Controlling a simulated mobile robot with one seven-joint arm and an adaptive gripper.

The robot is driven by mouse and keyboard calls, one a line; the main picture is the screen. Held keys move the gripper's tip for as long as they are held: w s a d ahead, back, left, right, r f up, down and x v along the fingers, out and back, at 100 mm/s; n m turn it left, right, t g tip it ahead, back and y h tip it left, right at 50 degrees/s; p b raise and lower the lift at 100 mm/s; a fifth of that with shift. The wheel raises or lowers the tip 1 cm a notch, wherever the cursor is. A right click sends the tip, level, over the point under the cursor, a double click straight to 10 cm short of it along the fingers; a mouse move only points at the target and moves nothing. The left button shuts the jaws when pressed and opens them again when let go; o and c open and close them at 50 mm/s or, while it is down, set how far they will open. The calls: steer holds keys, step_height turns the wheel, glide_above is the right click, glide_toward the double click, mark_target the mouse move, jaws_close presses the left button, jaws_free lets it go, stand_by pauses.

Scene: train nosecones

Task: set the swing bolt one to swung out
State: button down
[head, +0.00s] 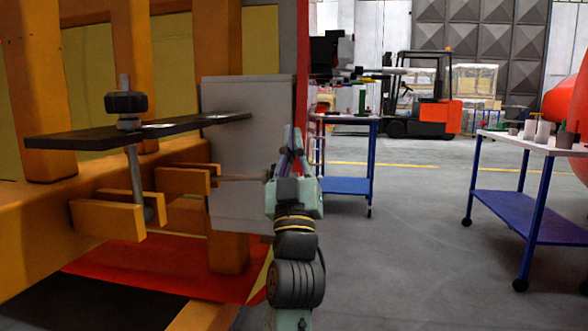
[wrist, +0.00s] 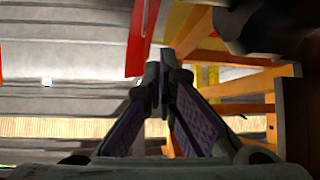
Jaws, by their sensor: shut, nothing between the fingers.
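A swing bolt (head: 135,172) stands upright through the dark slotted plate (head: 80,137), with a black nut (head: 126,103) on top of the plate. Its foot sits between orange lugs (head: 108,218). Behind it, a second pair of orange lugs (head: 183,182) has a thin rod lying level to the right, towards my gripper; it looks like another swing bolt. I cannot tell which is bolt one. My gripper (head: 291,130) points up, shut and empty, right of the plate and apart from the upright bolt. In the wrist view its fingertips (wrist: 166,58) are together.
A grey panel (head: 250,100) stands behind the plate, close to my gripper. Orange frame posts (head: 105,90) are at the left. Blue-legged carts (head: 348,186) (head: 520,205) and a forklift (head: 430,110) stand further off.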

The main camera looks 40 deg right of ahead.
steer(key=shift+s+a+r, duration=0.1)
steer(key=shift+a+r, duration=0.05)
steer(key=shift+r, duration=1.6)
